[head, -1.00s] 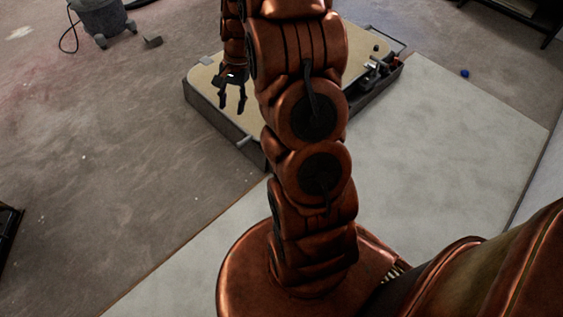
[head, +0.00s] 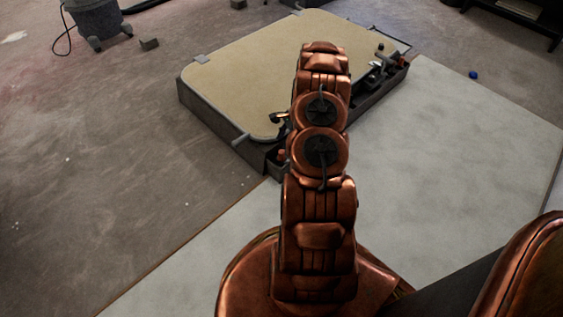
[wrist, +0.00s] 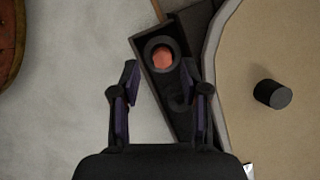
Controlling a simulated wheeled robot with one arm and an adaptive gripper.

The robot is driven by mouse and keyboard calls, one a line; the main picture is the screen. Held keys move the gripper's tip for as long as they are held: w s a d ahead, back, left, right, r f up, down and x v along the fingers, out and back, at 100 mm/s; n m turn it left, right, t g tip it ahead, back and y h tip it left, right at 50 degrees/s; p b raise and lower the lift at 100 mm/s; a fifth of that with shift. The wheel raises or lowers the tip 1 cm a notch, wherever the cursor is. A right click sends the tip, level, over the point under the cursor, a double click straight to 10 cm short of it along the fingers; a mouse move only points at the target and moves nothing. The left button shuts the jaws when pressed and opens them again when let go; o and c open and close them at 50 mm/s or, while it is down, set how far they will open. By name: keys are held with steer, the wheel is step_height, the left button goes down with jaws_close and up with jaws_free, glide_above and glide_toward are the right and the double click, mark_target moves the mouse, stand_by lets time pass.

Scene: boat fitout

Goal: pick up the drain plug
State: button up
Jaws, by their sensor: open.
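My gripper (wrist: 160,82) is open and points down over the edge of the tray in the wrist view. Just beyond and between its fingertips is a round dark ring with an orange-red centre (wrist: 162,57), in a narrow dark side tray (wrist: 143,48); it looks like the drain plug, but I cannot be sure. It is not gripped. In the head view a small reddish thing (head: 282,155) shows in the side tray beside my arm. A short black cylinder (wrist: 272,93) stands on the tan panel to the right. In the head view my arm partly hides the gripper (head: 284,130).
The tan panel (head: 250,70) has a raised grey rim. Tools (head: 378,68) lie in the tray's far right end. A blue cap (head: 473,74) is on the floor at right. A grey bucket-like vacuum (head: 97,22) stands at the back left. The pale floor sheet (head: 440,150) is clear.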

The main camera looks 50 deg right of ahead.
mark_target(281, 151)
steer(key=shift+s+d+f+m, duration=0.15)
steer(key=shift+d+f, duration=0.1)
steer(key=shift+f, duration=0.3)
steer(key=shift+s+d+f+m, duration=0.1)
steer(key=shift+d+f+m, duration=0.1)
steer(key=shift+f, duration=0.35)
steer(key=shift+d+b+x, duration=0.25)
steer(key=shift+b+x, duration=0.75)
steer(key=shift+x, duration=0.95)
steer(key=shift+d+b+x, duration=0.2)
steer(key=shift+b+x, duration=0.8)
steer(key=shift+x, duration=0.9)
steer(key=shift+f, duration=0.1)
steer(key=c, duration=0.8)
steer(key=shift+w, duration=0.1)
step_height(281, 151, up, 4)
steer(key=shift+p, duration=1.25)
steer(key=s+p, duration=0.1)
steer(key=s, duration=0.4)
steer(key=s+p, duration=0.2)
steer(key=s, duration=0.3)
steer(key=s+d+r+p, duration=0.1)
steer(key=s, duration=0.5)
